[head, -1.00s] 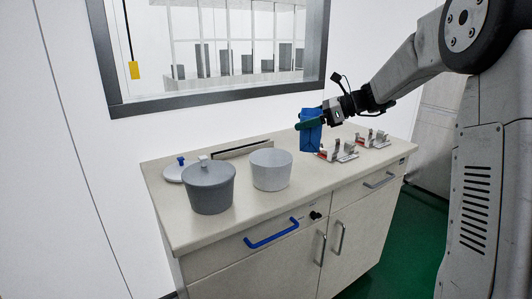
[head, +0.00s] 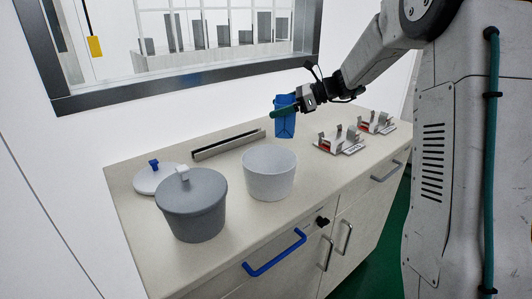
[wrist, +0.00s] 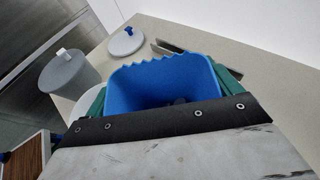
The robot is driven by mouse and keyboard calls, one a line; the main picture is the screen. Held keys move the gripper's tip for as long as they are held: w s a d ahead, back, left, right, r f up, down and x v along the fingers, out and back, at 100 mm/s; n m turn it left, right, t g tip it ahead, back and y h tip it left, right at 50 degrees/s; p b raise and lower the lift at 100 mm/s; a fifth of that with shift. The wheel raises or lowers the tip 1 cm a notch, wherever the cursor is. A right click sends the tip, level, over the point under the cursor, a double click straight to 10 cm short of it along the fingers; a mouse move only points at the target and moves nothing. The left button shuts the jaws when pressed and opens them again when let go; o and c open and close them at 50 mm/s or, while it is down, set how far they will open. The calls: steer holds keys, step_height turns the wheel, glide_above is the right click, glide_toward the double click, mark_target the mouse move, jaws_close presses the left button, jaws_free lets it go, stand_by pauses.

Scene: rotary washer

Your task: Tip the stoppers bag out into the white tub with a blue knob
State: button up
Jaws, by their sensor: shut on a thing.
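My gripper (head: 286,111), with green fingers, is shut on the blue stoppers bag (head: 285,126) and holds it upright in the air, behind and slightly right of the white tub. In the wrist view the bag (wrist: 160,80) has an open, jagged top edge; something small and dark shows inside, too unclear to name. The white tub (head: 269,177) stands open on the counter. It is mostly hidden behind the bag in the wrist view (wrist: 88,103). A white lid with a blue knob (head: 154,178) lies flat on the counter at the left.
A grey tub (head: 193,212) with a grey lid and white knob stands left of the white tub. A long slotted strip (head: 228,144) lies along the back. Two metal holders (head: 339,141) (head: 376,122) stand at the right. A window is behind the counter (head: 310,186).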

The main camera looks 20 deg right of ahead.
mark_target(278, 119)
steer(key=f, duration=0.8)
steer(key=shift+w+a+f, duration=0.1)
steer(key=shift+w+f, duration=0.1)
steer(key=shift+f, duration=0.05)
steer(key=w+a+r+n, duration=0.1)
steer(key=a+r, duration=0.1)
steer(key=a, duration=0.4)
steer(key=shift+n+t+h, duration=0.4)
steer(key=shift+n+t, duration=0.3)
steer(key=shift+t, duration=0.2)
steer(key=v, duration=0.6)
steer(key=shift+a+r, duration=0.2)
steer(key=shift+r, duration=0.1)
steer(key=shift+s+r+n, duration=0.4)
steer(key=shift+s+r, duration=0.2)
steer(key=shift+r, duration=0.05)
steer(key=shift+s+a+r+n+t, duration=0.3)
steer(key=shift+s+r, duration=0.1)
steer(key=shift+r, duration=0.2)
steer(key=shift+s+a+f+n+t+h, duration=0.15)
steer(key=shift+s+a+n+t, duration=0.1)
steer(key=shift+s+n+t, duration=0.35)
steer(key=shift+s+a+r+n+t+h, duration=0.1)
steer(key=shift+s+a+n+t+h, duration=0.15)
steer(key=shift+s+n, duration=0.4)
